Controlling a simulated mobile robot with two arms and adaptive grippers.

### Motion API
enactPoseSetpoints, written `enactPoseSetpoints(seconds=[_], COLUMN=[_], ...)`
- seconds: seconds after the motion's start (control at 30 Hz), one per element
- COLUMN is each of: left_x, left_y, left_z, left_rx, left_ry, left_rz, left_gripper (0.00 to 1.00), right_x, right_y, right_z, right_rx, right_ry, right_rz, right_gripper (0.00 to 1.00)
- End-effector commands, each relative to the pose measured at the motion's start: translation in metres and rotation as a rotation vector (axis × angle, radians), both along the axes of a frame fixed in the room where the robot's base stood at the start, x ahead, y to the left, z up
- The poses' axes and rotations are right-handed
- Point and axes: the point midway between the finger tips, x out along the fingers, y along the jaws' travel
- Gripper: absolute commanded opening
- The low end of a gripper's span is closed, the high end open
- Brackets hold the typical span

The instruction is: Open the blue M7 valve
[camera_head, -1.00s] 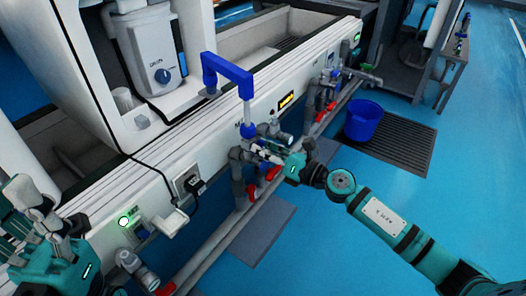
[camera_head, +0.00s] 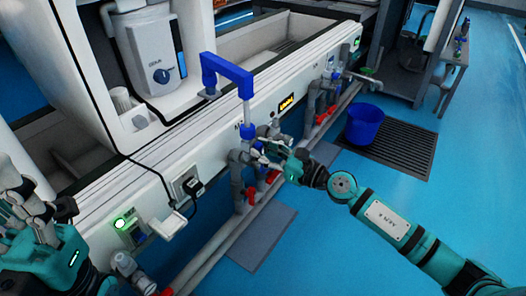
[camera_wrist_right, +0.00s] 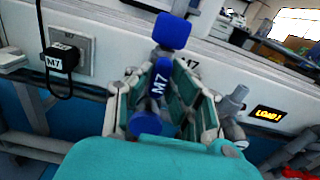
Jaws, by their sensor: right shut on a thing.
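The blue M7 valve handle (camera_wrist_right: 160,82) stands between the fingers of my right gripper (camera_wrist_right: 163,92) in the right wrist view. A blue fitting (camera_wrist_right: 172,31) is just above the handle, below the blue bent pipe (camera_head: 230,71) in the head view. My left gripper (camera_head: 25,205) is at the left edge of the head view, away from the valve, and its finger opening is unclear.
A white bench front (camera_head: 150,172) carries grey pipework with red handles (camera_head: 270,177) close below the valve. A lit display (camera_wrist_right: 268,114) reads LOAD1. A socket box with an M7 plug (camera_wrist_right: 62,58) is at left. A blue bucket (camera_head: 364,123) stands on the floor grate; open floor is at right.

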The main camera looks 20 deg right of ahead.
Motion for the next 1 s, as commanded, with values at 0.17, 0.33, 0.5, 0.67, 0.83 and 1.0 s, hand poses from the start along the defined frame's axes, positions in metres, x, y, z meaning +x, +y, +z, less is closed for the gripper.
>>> enactPoseSetpoints(seconds=[0.17, 0.33, 0.5, 0.67, 0.83, 1.0], left_x=[0.000, 0.000, 0.000, 0.000, 0.000, 0.000], left_y=[0.000, 0.000, 0.000, 0.001, 0.001, 0.001], left_z=[0.000, 0.000, -0.001, -0.002, -0.001, -0.001], left_rx=[-0.001, -0.002, -0.003, -0.006, -0.005, -0.004], left_ry=[-0.001, 0.001, 0.001, 0.005, 0.005, 0.004], left_rz=[0.000, 0.000, 0.000, 0.002, 0.000, 0.000], left_gripper=[0.40, 0.40, 0.40, 0.40, 0.40, 0.40], right_x=[-0.001, -0.001, -0.001, -0.001, -0.010, -0.035], right_y=[0.000, 0.000, 0.000, 0.000, -0.008, -0.026], right_z=[-0.002, -0.003, -0.002, -0.001, -0.002, -0.003], right_rx=[-0.006, -0.006, -0.005, -0.004, -0.002, -0.003], right_ry=[0.002, 0.002, 0.001, 0.001, 0.003, 0.005], right_rz=[0.002, 0.002, 0.002, 0.001, 0.001, 0.001], right_gripper=[0.00, 0.00, 0.27, 0.27, 0.27, 0.27])
